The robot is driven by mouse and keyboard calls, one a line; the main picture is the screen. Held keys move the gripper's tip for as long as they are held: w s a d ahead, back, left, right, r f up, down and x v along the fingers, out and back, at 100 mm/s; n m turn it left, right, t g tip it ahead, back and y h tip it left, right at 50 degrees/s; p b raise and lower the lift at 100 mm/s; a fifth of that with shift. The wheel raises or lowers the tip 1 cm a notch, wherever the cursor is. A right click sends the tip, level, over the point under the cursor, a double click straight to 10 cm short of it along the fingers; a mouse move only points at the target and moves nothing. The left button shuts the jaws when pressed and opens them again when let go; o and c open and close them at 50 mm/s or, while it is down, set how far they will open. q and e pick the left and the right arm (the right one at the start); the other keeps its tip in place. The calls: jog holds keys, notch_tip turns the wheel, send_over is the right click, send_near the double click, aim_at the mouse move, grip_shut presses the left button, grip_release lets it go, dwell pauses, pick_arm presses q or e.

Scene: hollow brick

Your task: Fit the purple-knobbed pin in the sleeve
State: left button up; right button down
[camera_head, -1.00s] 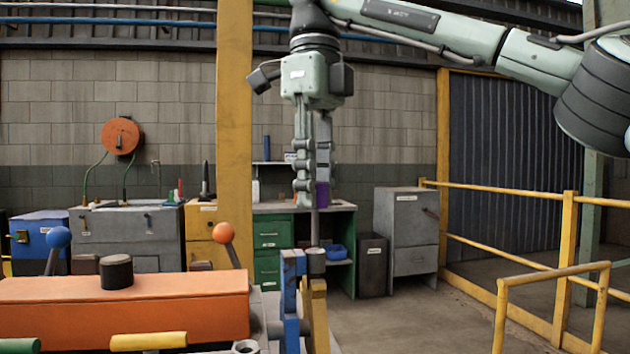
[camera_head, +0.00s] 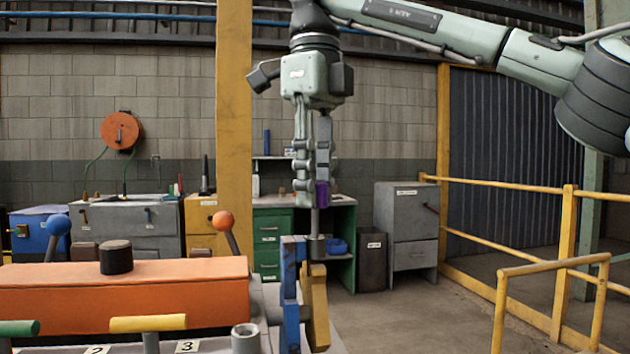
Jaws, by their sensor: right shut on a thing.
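My right gripper (camera_head: 312,196) hangs straight down and is shut on the purple-knobbed pin. The purple knob (camera_head: 321,194) shows between and beside the fingers. The pin's grey shaft (camera_head: 315,220) points down, upright. Its lower end meets the top of a dark grey sleeve-like cylinder (camera_head: 316,248) and is hidden there. I cannot tell whether it is inside or behind the rim. That cylinder stands by the blue upright (camera_head: 291,290) and the yellow bracket (camera_head: 319,305). A second hollow grey cylinder (camera_head: 245,341) stands lower left, apart from the pin. My left gripper is not in view.
An orange block (camera_head: 125,297) with a dark knob (camera_head: 116,257) fills the lower left. Levers with blue (camera_head: 57,225), orange (camera_head: 223,220), yellow (camera_head: 147,324) and green ends stand around it. A yellow railing (camera_head: 550,266) is at right. Open floor lies between.

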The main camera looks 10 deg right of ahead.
jog(key=shift+f+b, duration=1.05)
jog(key=shift+f, duration=0.6)
dwell(0.4)
jog(key=c, duration=1.2)
grip_release()
jog(key=shift+o, duration=0.2)
jog(key=shift+r, duration=0.15)
jog(key=shift+r, duration=3.65)
